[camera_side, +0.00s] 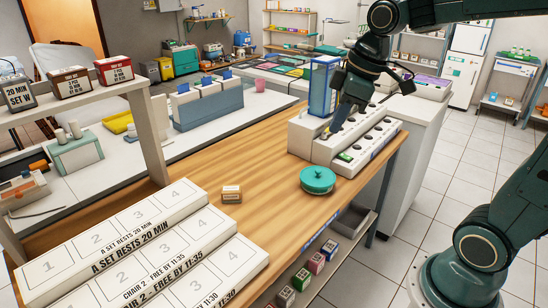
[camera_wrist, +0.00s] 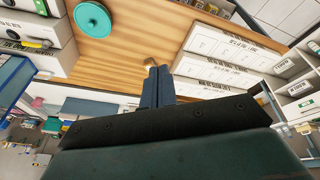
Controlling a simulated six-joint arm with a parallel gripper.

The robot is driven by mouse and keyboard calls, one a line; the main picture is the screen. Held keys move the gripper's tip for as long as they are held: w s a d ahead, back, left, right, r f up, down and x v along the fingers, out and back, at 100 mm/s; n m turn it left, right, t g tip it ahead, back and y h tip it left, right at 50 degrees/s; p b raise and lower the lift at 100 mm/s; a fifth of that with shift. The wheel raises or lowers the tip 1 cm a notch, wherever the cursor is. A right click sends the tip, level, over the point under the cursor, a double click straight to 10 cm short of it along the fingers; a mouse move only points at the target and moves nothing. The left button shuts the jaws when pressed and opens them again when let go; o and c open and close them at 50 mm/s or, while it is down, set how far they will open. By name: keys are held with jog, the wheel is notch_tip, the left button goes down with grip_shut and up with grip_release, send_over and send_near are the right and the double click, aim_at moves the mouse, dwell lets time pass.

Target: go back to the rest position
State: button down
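My gripper (camera_side: 329,132) is above the white bank of round wells (camera_side: 345,150) at the right end of the wooden table, pointing down and left. In the wrist view its two fingers (camera_wrist: 158,72) lie side by side with no clear gap, and I see nothing held between them. A small tan bit shows just past the fingertips in that view, partly hidden.
A teal round lidded dish (camera_side: 317,180) and a small tan box (camera_side: 232,194) stand on the wooden table (camera_side: 265,215). Numbered white set racks (camera_side: 130,240) fill the front left. A blue-framed clear holder (camera_side: 322,85) stands close behind my gripper.

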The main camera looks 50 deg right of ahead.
jog(key=s+a+f+m+t+h, duration=0.1)
jog(key=s+m, duration=0.5)
jog(key=s, duration=0.7)
jog(key=shift+a+f+t, duration=0.15)
jog(key=shift+a+t, duration=0.45)
jog(key=shift+a, duration=0.45)
